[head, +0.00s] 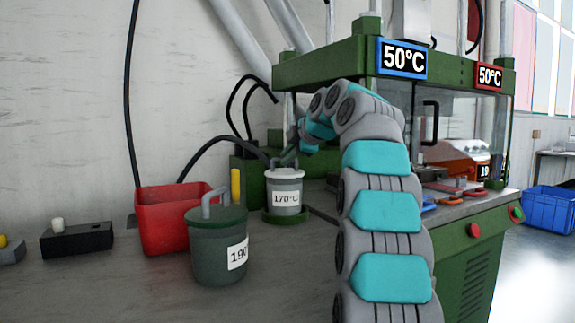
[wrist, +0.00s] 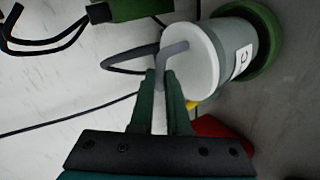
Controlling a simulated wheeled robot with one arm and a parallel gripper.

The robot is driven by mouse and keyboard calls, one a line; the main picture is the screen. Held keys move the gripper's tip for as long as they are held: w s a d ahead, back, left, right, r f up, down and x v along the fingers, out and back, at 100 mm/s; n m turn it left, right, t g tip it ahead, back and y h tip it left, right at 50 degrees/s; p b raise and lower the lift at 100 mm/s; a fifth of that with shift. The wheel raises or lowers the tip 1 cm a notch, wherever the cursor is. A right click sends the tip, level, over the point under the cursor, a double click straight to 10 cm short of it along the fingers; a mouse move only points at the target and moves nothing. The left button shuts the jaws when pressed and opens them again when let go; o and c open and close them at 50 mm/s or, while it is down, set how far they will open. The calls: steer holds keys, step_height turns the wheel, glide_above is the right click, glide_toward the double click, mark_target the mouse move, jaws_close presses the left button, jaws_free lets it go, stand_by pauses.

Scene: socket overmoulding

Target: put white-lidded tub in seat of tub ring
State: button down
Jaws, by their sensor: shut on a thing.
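The white-lidded tub (head: 285,199) is grey with a 170°C label and stands upright in the head view. The green tub ring (head: 285,219) is around its base, and I cannot tell whether the tub rests fully down in the seat. In the wrist view the tub (wrist: 237,48) shows its white lid and grey bent handle, with the green ring (wrist: 272,38) at its far end. My gripper (wrist: 162,76) is shut on the tub's handle, beside the lid. In the head view my gripper (head: 290,158) is small, just above the tub.
A green-lidded tub (head: 218,255) labelled 190 stands in front left, beside a red bin (head: 168,228). A black block (head: 76,240) lies further left. The green machine (head: 465,120) with 50°C signs stands to the right. Black cables hang behind the tub.

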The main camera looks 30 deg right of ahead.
steer(key=shift+f, duration=0.5)
steer(key=c, duration=0.9)
jaws_free()
steer(key=shift+s+r, duration=0.15)
steer(key=v, duration=1.1)
steer(key=shift+s+r, duration=0.25)
steer(key=shift+s, duration=0.05)
